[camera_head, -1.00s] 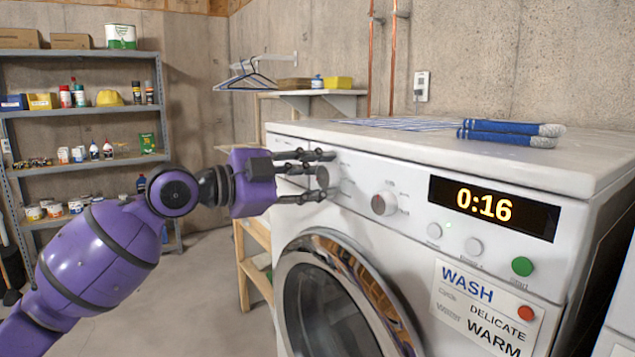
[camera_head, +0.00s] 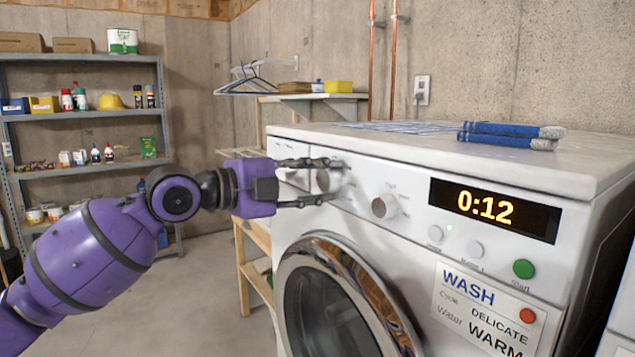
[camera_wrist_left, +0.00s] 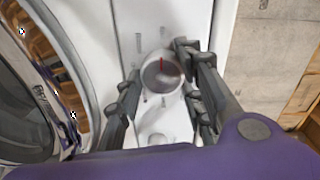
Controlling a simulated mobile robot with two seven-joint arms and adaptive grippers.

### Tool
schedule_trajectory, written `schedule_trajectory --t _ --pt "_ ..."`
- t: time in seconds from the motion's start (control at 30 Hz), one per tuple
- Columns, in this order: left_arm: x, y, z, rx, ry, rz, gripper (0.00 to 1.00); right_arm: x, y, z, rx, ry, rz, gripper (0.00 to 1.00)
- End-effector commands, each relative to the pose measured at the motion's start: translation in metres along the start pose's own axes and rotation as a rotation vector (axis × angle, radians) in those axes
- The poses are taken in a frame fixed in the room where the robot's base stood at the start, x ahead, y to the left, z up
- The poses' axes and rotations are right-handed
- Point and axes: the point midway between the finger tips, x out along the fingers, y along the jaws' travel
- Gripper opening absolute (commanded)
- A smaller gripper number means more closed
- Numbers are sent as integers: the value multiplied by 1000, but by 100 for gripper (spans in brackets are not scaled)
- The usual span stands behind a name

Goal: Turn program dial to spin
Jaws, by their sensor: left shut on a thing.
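The white washing machine (camera_head: 455,165) stands at the right, its display (camera_head: 495,209) reading 0:12. The program dial (camera_head: 324,180) is the left round knob on its front panel. My left gripper (camera_head: 325,181) is shut on this dial, with its fingers around the knob's sides. In the left wrist view the dial (camera_wrist_left: 161,73) shows a red pointer mark between the gripper's fingers (camera_wrist_left: 158,78). The small print around the dial is too blurred to read. A second knob (camera_head: 384,205) sits to the right of it. My right gripper is not in view.
The round door (camera_head: 330,300) is below the panel. A green button (camera_head: 523,268) and a card (camera_head: 485,310) reading WASH, DELICATE, WARM are at the right. A shelf rack (camera_head: 90,112) stands at the back left.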

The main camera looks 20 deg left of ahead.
Motion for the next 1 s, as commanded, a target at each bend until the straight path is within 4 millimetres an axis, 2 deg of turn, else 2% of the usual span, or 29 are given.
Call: schedule_trajectory --t 0.03,0.27,0.3,0.4,0.77,1.0 --pt "2 10 0 -2 0 20 9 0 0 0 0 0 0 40" --pt "2 10 1 -3 0 20 9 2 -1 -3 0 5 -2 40" --pt "2 10 1 -3 0 20 39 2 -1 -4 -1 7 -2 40" --pt "2 9 1 -3 -1 19 51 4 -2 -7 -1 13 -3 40" --pt "-4 4 1 -1 -2 9 51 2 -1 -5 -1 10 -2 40" --pt "-36 6 2 -2 -4 13 51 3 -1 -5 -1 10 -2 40"
